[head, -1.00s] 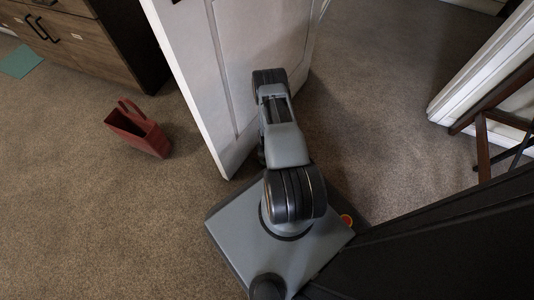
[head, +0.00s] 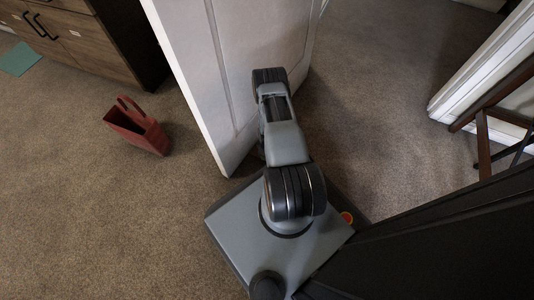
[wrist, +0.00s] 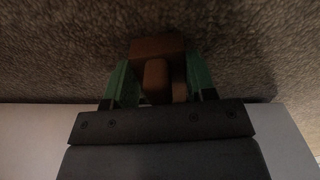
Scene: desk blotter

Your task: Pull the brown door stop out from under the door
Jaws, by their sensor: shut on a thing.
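The brown door stop (wrist: 158,47) shows in the wrist view as a small brown block against the carpet. My gripper (wrist: 161,72) has green fingers on either side of it and is shut on it. The white door (head: 235,75) stands open in the head view, with its lower corner close to my base. In the head view my own arm hides the gripper and the door stop. I cannot tell whether the stop still touches the door.
A red open-topped bag or holder (head: 139,128) stands on the carpet left of the door. A wooden cabinet (head: 75,45) is at the upper left. A white door frame (head: 480,70) and a dark wooden stand (head: 483,145) are at the right. Carpet is clear at lower left.

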